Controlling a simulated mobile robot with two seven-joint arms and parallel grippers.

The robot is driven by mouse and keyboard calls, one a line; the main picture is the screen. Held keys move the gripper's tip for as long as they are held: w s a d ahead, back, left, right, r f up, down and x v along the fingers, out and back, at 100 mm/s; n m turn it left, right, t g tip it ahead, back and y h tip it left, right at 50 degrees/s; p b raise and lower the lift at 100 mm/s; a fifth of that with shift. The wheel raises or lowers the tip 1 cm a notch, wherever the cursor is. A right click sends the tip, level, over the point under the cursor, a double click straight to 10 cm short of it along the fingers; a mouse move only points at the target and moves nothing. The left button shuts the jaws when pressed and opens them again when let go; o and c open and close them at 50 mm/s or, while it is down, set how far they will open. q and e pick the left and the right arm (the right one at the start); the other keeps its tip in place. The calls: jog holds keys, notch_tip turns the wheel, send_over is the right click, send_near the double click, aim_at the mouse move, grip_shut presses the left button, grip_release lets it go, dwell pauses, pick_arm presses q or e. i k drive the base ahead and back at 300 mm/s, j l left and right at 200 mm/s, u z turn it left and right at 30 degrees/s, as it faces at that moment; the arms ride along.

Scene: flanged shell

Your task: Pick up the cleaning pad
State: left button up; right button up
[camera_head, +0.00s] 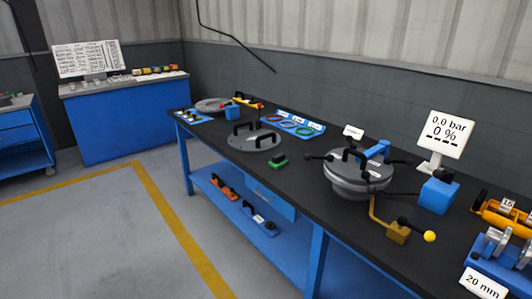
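A small green block with a dark top (277,161), which looks like the cleaning pad, lies on the black workbench top (225,148) near its front edge. It sits just in front of a grey round lid with black handles (256,140) and appears apart from it. Neither of my grippers shows in the head view, and nothing is touching the green block.
A flanged vessel (355,185) stands to the right, with a yellow-knobbed lever (429,236) before it. A pressure display (443,132) stands behind. A blue mat with rings (298,124) lies at the back. The grey floor (90,240) at left is clear.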

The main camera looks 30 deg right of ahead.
aim_at(278, 161)
jog(key=i+z, duration=0.2)
jog(key=i, duration=0.2)
jog(key=i+j+z, duration=0.2)
jog(key=i, duration=0.15)
jog(key=i+j+z, duration=0.2)
jog(key=i, duration=0.2)
jog(key=i+j+z, duration=0.15)
jog(key=i+z, duration=0.25)
jog(key=i+j+z, duration=0.2)
jog(key=z, duration=0.2)
jog(key=i+j+z, duration=0.2)
jog(key=j+z, duration=0.2)
jog(key=i+j+z, duration=0.15)
jog(key=j+z, duration=0.25)
